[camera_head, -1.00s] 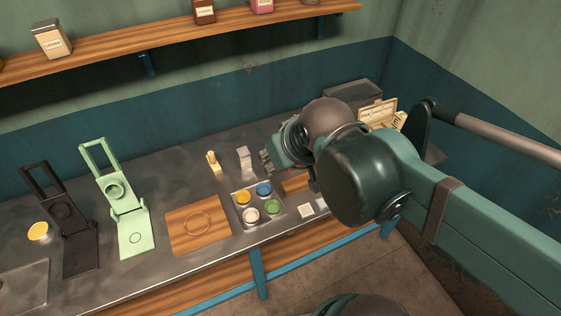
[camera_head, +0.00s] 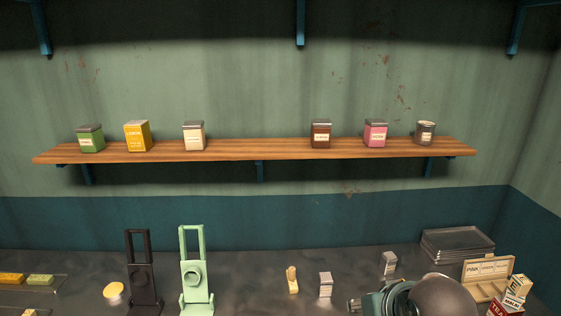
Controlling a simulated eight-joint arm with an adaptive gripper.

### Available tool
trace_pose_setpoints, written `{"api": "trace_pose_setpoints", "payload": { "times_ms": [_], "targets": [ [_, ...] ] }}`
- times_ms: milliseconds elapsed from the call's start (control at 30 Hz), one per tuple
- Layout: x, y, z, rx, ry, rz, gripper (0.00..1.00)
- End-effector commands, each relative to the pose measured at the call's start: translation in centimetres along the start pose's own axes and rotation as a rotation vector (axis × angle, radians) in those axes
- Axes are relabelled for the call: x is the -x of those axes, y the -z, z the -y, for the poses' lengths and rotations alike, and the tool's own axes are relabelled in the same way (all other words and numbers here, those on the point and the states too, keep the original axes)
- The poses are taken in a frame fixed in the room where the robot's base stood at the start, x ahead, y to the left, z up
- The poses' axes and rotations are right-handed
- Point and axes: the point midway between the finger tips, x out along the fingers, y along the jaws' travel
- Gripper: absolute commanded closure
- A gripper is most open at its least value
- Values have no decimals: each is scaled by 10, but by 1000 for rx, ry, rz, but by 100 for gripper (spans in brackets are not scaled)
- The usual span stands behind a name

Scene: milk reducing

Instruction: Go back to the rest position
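My gripper (camera_head: 357,305) shows only in small part at the bottom edge of the head view, low over the counter. The dark round joint of my arm (camera_head: 440,297) stands beside it and hides some of the counter. The fingertips are too small and too cut off to tell whether they are open or shut. I see nothing held. Just left of my gripper stands a small grey-white block (camera_head: 325,284), apart from it.
A wooden shelf (camera_head: 259,151) with several tins runs along the wall. A black press (camera_head: 143,275), a green press (camera_head: 194,275) and a yellow round item (camera_head: 114,292) stand left on the counter. Stacked trays (camera_head: 457,243) and an open box (camera_head: 488,270) stand right.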

Motion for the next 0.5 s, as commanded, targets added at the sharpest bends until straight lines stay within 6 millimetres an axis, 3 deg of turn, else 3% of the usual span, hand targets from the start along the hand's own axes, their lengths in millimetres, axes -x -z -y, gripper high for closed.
{"api": "trace_pose_setpoints", "payload": {
  "times_ms": [33,200,500],
  "targets": [
    [-11,-8,0,0,0,0,68],
    [-29,-21,0,0,0,0,68],
    [-44,-31,0,0,0,0,68]
  ]
}}
